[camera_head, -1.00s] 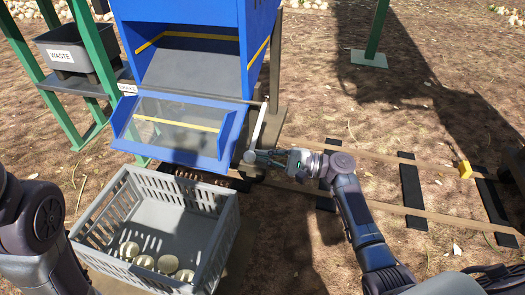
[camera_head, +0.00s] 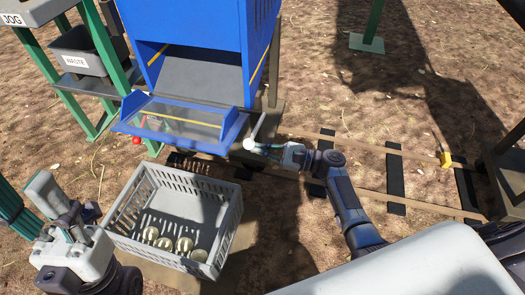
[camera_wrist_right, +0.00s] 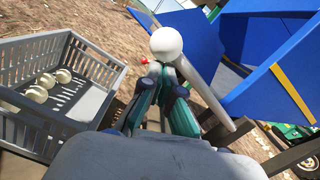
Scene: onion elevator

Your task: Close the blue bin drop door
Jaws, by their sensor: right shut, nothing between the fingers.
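The blue bin (camera_head: 206,22) stands at top centre. Its drop door (camera_head: 170,141), a blue flap with a clear panel and yellow stripe, hangs open outward below the opening. A pale lever (camera_head: 259,127) with a white ball knob (camera_wrist_right: 166,42) is at the door's right side. My right gripper (camera_head: 257,148) is shut and empty, its fingertips at the knob; in the right wrist view its fingers (camera_wrist_right: 162,78) lie just below the knob. Whether they touch it is unclear. My left gripper (camera_head: 64,228) is at lower left, away from the door; its jaw opening is unclear.
A grey crate (camera_head: 226,222) with several round pale onions (camera_head: 166,244) stands below the door. A grey waste bin (camera_head: 84,57) sits on a green-legged stand at the left. Rails with dark sleepers (camera_head: 394,180) run to the right. A small yellow block (camera_head: 446,159) lies there.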

